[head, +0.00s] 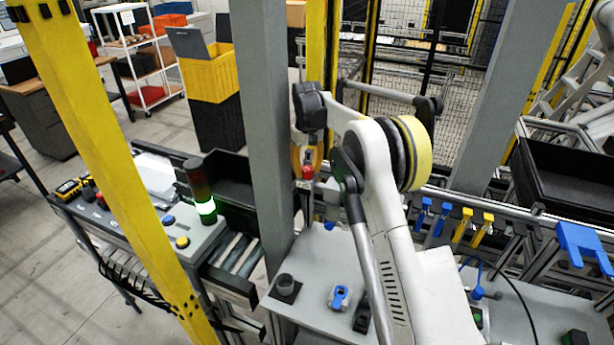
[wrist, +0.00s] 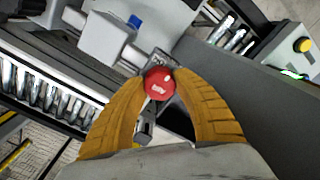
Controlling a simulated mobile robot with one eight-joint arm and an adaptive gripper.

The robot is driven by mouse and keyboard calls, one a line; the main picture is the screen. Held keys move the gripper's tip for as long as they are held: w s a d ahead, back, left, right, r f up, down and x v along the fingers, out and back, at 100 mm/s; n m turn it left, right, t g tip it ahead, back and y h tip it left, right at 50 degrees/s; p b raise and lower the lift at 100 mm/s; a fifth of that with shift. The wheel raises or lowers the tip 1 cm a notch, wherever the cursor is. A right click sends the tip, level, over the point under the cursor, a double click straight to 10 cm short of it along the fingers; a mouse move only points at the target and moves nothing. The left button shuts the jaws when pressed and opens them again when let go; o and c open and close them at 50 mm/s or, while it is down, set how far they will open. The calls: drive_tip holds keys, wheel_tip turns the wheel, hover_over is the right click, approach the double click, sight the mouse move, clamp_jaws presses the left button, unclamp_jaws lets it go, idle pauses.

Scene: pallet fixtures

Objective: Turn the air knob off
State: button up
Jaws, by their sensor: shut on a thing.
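The red air knob (wrist: 160,84) is in the middle of the wrist view, its round face with a pale mark toward the camera. My gripper (wrist: 160,80) has its two orange fingers on either side of the knob, shut on it. In the head view, my gripper (head: 307,160) is at the grey post, and the red knob (head: 308,172) shows small at the fingertips. A small label plate (head: 303,185) is just below it. The far side of the knob and its valve body are partly hidden by the fingers.
The grey post (head: 263,110) stands just left of my gripper. A roller conveyor (wrist: 50,90) lies left in the wrist view. A control panel with a stack light (head: 203,185) stands left, and a yellow post (head: 110,150) crosses in front.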

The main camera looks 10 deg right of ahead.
sight(307, 169)
drive_tip(key=m+b, duration=0.2)
drive_tip(key=m, duration=0.2)
drive_tip(key=shift+m+b, duration=0.6)
drive_tip(key=shift+m, duration=1.9)
drive_tip(key=o, duration=1.2)
drive_tip(key=shift+c, duration=0.2)
wheel_tip(307, 169, up, 12)
